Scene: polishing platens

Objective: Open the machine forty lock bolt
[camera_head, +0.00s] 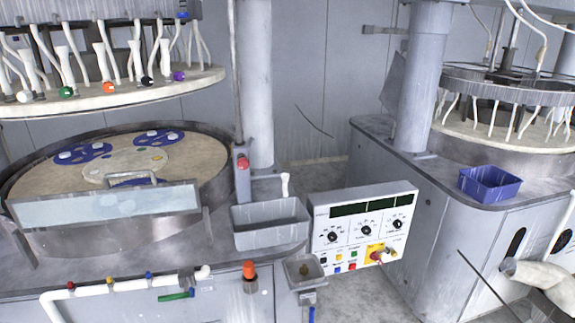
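No machine number is legible, so I cannot tell which machine is forty. The left machine has a round platen (35,185) and a raised upper plate (130,92). A clear guard with a handle (105,207) stands upright at its front. Beside the platen a grey post carries a red-topped part (243,163); I cannot tell whether it is the lock bolt. An orange-topped fitting (249,270) stands on the front panel below. The right machine (400,200) has a raised upper plate too. Neither of my grippers is in view.
A control box (365,225) with dials and buttons stands between the machines. A grey bin (268,225) and small metal cup (304,268) are beside it. A blue bin (490,183) sits on the right machine. White pipe (100,287) runs along the left front.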

